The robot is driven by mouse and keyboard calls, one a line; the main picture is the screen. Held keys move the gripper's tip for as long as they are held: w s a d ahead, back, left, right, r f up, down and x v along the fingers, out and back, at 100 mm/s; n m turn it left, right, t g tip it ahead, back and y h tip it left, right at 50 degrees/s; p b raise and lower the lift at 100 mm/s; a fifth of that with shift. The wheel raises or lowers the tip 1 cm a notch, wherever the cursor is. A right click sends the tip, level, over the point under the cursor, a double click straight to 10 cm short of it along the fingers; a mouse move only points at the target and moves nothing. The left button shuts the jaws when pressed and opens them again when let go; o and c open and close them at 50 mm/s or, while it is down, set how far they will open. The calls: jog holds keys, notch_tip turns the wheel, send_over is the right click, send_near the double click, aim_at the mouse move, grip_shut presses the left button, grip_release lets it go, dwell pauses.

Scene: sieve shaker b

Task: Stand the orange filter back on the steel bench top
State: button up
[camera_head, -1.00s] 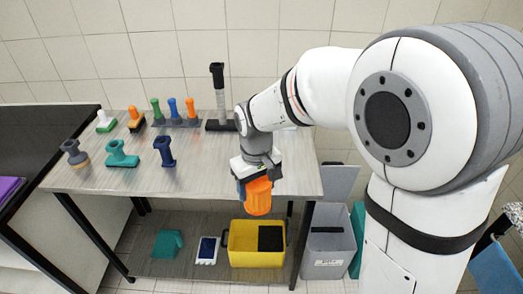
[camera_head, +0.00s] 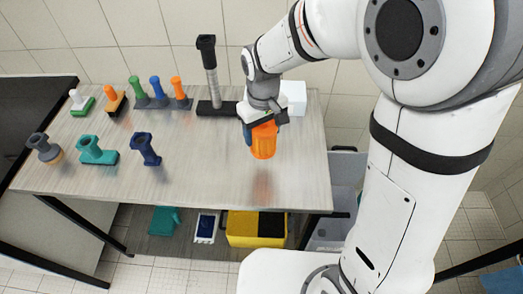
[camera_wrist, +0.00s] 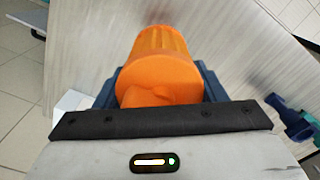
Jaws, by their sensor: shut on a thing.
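The orange filter (camera_head: 263,142) is in my gripper (camera_head: 262,126), whose jaws are shut on its upper part. It hangs roughly upright over the right part of the steel bench top (camera_head: 225,180). In the wrist view the orange filter (camera_wrist: 160,62) sits between the dark blue fingers of my gripper (camera_wrist: 158,85), with the grey bench top (camera_wrist: 85,50) beyond. I cannot tell for sure whether its lower end touches the bench top.
A black-based stand with a post (camera_head: 212,80) and a white box (camera_head: 293,97) are behind my gripper. A dark blue piece (camera_head: 145,148), teal piece (camera_head: 97,150) and grey piece (camera_head: 44,148) stand left. The front right of the bench is clear.

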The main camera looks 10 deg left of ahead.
aim_at(262, 148)
notch_tip(262, 148, down, 8)
jog(key=shift+s+a+f+p, duration=0.1)
jog(key=shift+p, duration=0.45)
jog(key=o, duration=1.5)
jog(key=shift+f, duration=0.1)
jog(key=shift+r, duration=0.6)
notch_tip(262, 148, up, 11)
jog(key=shift+r+b, duration=0.1)
jog(key=shift+b, duration=0.9)
jog(key=s+d+r+m+t, duration=0.1)
jog(key=s+d+r+m, duration=0.1)
jog(key=s+d, duration=0.2)
jog(key=s+d+r+m+t, duration=0.1)
jog(key=s+d, duration=0.3)
jog(key=d, duration=0.5)
jog(key=s+d+r+m+t, duration=0.1)
jog(key=s+d+r+m, duration=0.2)
jog(key=d, duration=0.4)
jog(key=shift+s+m, duration=0.6)
jog(key=shift+s, duration=0.1)
